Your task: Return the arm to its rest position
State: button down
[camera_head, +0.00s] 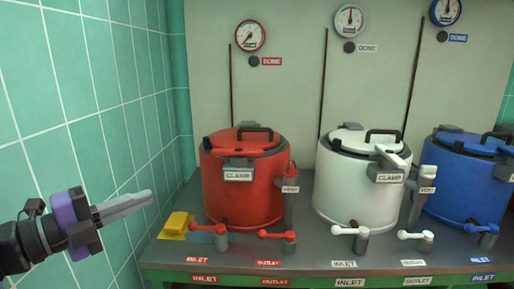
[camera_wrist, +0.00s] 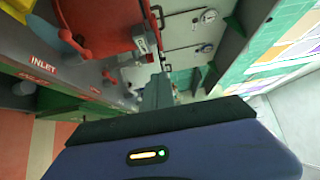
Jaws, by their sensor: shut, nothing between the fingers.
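My gripper (camera_head: 128,203) is at the left in the head view, held in the air in front of the green tiled wall. Its fingers are together, with nothing between them, and point right toward the red kettle. The gripper is apart from the kettles and the bench. In the wrist view the gripper's purple-blue body (camera_wrist: 180,155) fills the lower part, and the grey fingers (camera_wrist: 158,92) extend away from it. The arm behind the gripper enters from the left edge of the head view; most of it is hidden.
Red (camera_head: 243,185), white (camera_head: 356,190) and blue (camera_head: 462,182) kettles stand on a grey bench (camera_head: 185,258) with labelled inlet and outlet taps. A yellow object (camera_head: 176,225) lies at the bench's left end. Gauges hang behind. The tiled wall (camera_head: 95,110) is close on the left.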

jog(key=w+a+r+n+t+y, duration=0.1)
jog(key=w+a+r+t+y, duration=0.1)
jog(key=w+r+t, duration=0.4)
jog(key=w+d+f+n+t, duration=0.2)
jog(key=d+n+t, duration=0.15)
jog(key=d, duration=0.45)
jog(key=s+d+f+n+t+y, duration=0.1)
jog(key=s+d+f+n+y, duration=0.5)
jog(key=d+f+n+y, duration=0.3)
jog(key=s+d+f+n+t+y, duration=0.2)
jog(key=s+d+f+n+y, duration=0.4)
jog(key=d+f+n, duration=0.4)
jog(key=s+d+f+n+g+h, duration=0.1)
jog(key=s+d+f+g, duration=0.4)
jog(key=s, duration=0.8)
jog(key=s+d+f+n+g+h, duration=0.1)
jog(key=s+d+f+g+h, duration=0.1)
jog(key=s+d, duration=0.8)
jog(key=s+d+f+n+g+h, duration=0.1)
jog(key=s+d+f+g, duration=0.25)
jog(key=s, duration=1.25)
notch_tip(320, 180, up, 26)
jog(key=p, duration=2.6)
jog(key=shift+w+a+r, duration=0.25)
jog(key=shift+w+a, duration=0.15)
jog(key=shift+a, duration=0.05)
